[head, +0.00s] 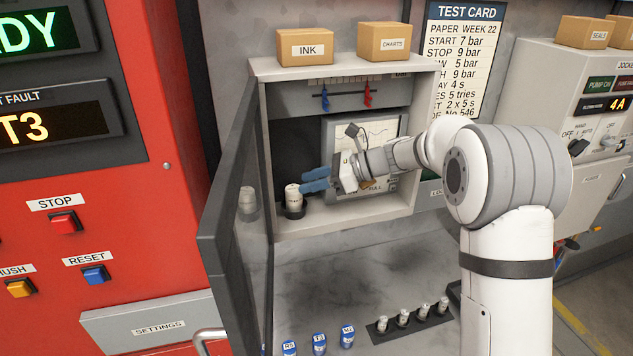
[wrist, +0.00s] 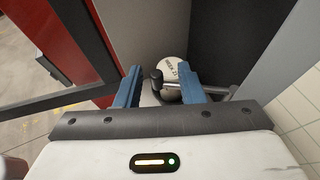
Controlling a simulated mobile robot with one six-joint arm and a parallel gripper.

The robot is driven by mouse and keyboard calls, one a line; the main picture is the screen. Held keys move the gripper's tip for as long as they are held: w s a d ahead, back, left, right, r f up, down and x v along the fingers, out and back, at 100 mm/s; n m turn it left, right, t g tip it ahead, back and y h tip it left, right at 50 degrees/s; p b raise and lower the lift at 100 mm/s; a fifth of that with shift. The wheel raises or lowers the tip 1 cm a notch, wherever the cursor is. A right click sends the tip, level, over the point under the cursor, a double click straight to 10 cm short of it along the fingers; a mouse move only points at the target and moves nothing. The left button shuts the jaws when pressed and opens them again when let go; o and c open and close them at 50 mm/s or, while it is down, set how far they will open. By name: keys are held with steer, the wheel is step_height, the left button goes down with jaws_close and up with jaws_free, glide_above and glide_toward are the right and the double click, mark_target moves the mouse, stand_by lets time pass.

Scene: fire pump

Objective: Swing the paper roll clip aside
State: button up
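The white paper roll (head: 293,195) stands upright in a dark holder at the lower left inside the open recorder cabinet (head: 425,150). The clip (wrist: 157,82) is a dark grey bar with a rounded end, in front of the roll and running right behind my right finger. I cannot make out the clip in the head view. My gripper (head: 309,179) is just right of the roll. Its blue fingers (wrist: 159,72) are apart, with the clip's rounded end seen between them; contact cannot be told.
The cabinet's dark door (head: 235,215) stands open on the left, close to the roll. A chart panel (head: 378,130) is behind my wrist. Boxes marked INK (head: 305,48) and CHARTS (head: 384,42) sit on top.

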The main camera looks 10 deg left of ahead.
steer(key=b+v, duration=0.1)
steer(key=v, duration=0.6)
steer(key=shift+d+r, duration=0.1)
steer(key=shift+d, duration=0.05)
steer(key=shift+c, duration=0.4)
